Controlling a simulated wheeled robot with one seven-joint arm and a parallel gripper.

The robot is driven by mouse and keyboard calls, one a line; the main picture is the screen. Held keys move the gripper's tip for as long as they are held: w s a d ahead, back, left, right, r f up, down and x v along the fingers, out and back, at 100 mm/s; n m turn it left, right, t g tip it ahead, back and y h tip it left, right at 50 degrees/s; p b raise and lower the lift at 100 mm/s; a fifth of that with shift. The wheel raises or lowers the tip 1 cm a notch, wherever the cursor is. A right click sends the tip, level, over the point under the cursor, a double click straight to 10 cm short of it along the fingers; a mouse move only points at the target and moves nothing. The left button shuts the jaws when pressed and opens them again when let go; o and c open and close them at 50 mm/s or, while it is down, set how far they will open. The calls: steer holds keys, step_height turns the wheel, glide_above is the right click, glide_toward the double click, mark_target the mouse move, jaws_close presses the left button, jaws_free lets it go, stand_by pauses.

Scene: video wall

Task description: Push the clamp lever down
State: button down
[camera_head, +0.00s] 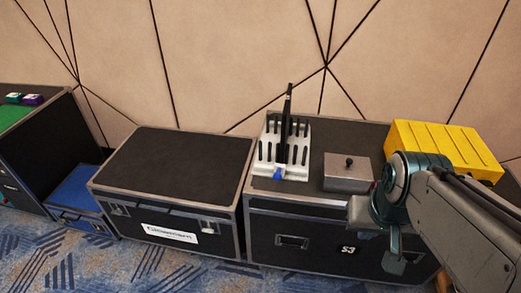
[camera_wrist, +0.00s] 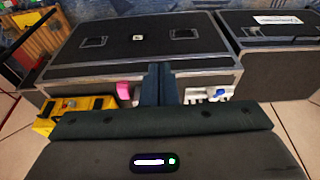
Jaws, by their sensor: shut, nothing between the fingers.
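A tall thin black lever (camera_head: 287,118) stands nearly upright at a white slotted fixture (camera_head: 299,135) on top of a black case. A blue part (camera_head: 278,174) sits at the fixture's front edge. I take the black upright piece for the clamp lever, though its joint is too small to make out. In the wrist view the white fixture (camera_wrist: 196,95) with its blue part (camera_wrist: 220,93) shows right of my fingers; the lever is not clear there. My gripper (camera_head: 394,262) is shut and empty, in front of the case and right of the fixture; its fingers also show in the wrist view (camera_wrist: 162,82).
A grey metal box (camera_head: 340,175) with a black knob stands right of the fixture, and a yellow ribbed case (camera_head: 445,145) lies farther right. A pink part (camera_wrist: 124,90) shows left of my fingers. Another black case (camera_head: 175,165) at left has a bare top.

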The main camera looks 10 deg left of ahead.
steer(key=shift+w+a, duration=0.1)
steer(key=shift+w, duration=0.05)
steer(key=shift+r, duration=0.1)
